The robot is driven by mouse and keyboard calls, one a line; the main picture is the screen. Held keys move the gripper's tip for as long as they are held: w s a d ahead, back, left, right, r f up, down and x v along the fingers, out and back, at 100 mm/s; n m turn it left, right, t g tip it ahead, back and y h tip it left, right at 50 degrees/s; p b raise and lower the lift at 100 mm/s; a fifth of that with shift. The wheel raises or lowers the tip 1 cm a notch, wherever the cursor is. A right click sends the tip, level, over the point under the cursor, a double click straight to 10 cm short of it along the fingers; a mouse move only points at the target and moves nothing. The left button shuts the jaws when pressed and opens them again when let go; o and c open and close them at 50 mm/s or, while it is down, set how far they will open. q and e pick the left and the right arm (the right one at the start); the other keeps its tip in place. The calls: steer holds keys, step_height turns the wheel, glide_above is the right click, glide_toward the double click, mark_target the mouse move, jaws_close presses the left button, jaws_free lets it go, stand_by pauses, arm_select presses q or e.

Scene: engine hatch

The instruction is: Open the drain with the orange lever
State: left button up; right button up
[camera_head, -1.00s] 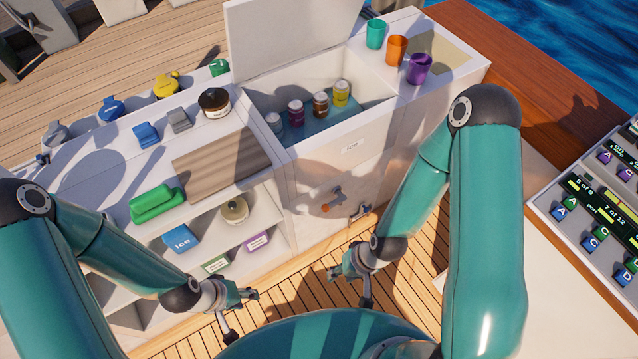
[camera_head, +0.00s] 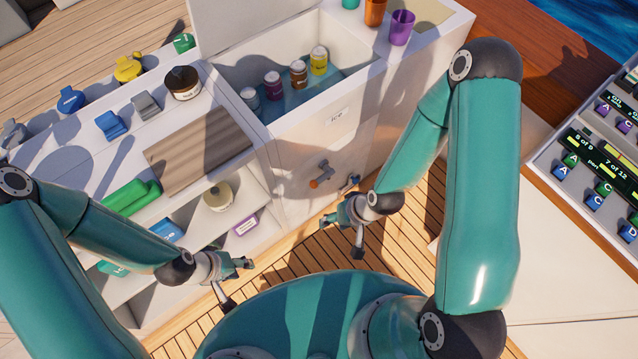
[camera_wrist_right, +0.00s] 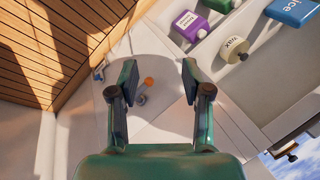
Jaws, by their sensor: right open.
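The orange lever (camera_head: 321,174) is on the front of the white cabinet, below the "Ice" label. It has a grey metal body and an orange tip. In the right wrist view the lever (camera_wrist_right: 146,88) shows between the two fingers, farther off and not touched. My right gripper (camera_head: 341,234) is open and empty, in front of the cabinet and below the lever in the head view. Its fingers (camera_wrist_right: 158,85) are wide apart in the wrist view. My left gripper (camera_head: 238,283) is open and empty, to the left, near the shelves.
A blue-handled tap (camera_head: 349,184) sits right of the lever; it also shows in the wrist view (camera_wrist_right: 99,70). The open ice box (camera_head: 225,85) above holds several jars. Open shelves (camera_head: 190,225) hold containers at left. A button console (camera_head: 600,170) stands at right.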

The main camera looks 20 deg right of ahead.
steer(key=w+d+f+m+t+y+b, duration=0.1)
steer(key=w+d+f+m+t+b, duration=0.25)
steer(key=w+f+b, duration=0.5)
steer(key=w+d+f+m+t+y+b, duration=0.15)
steer(key=w+d+f+t+b, duration=0.3)
steer(key=b, duration=0.75)
steer(key=m+t+y+b, duration=0.2)
steer(key=y+b, duration=0.2)
steer(key=b, duration=1.1)
glide_toward(322, 181)
steer(key=b+x, duration=0.1)
steer(key=x, duration=0.2)
steer(key=b+x, duration=0.2)
steer(key=x, duration=0.1)
steer(key=b+x, duration=0.2)
steer(key=x, duration=0.2)
steer(key=shift+f, duration=0.35)
steer(key=shift+w+a+b, duration=0.35)
steer(key=shift+w+a, duration=0.05)
steer(key=shift+w, duration=0.1)
steer(key=shift+c, duration=0.3)
jaws_close()
steer(key=shift+g, duration=0.3)
